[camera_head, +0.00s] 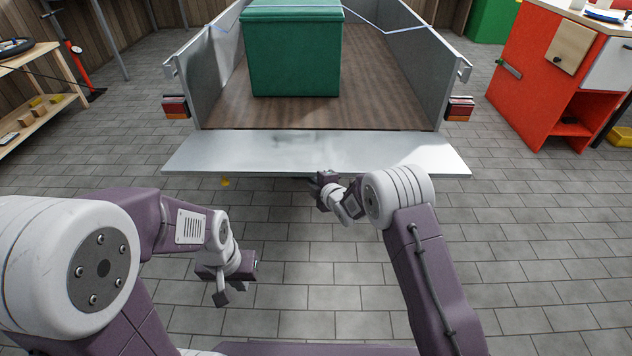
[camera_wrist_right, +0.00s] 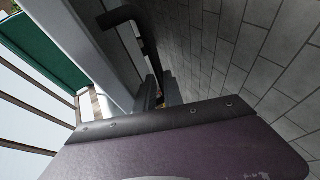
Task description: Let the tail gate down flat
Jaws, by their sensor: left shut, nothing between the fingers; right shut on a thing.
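The silver tail gate (camera_head: 290,152) of the trailer is folded outward at the rear and looks about level with the wooden bed floor (camera_head: 385,90); its exact angle is hard to tell. My right gripper (camera_head: 318,183) is at the gate's near edge, right of its middle. It is shut on what looks like the gate's black handle (camera_wrist_right: 143,38), which shows in the right wrist view; the contact itself is partly hidden. My left gripper (camera_head: 226,294) is shut and empty, low over the floor on the left, apart from the gate.
A green box (camera_head: 293,55) stands on the trailer bed. Tail lights (camera_head: 175,107) and (camera_head: 460,108) flank the gate. A red workbench (camera_head: 540,75) stands right, a wooden shelf (camera_head: 40,115) left. A small yellow thing (camera_head: 225,182) shows below the gate. Paved floor around is clear.

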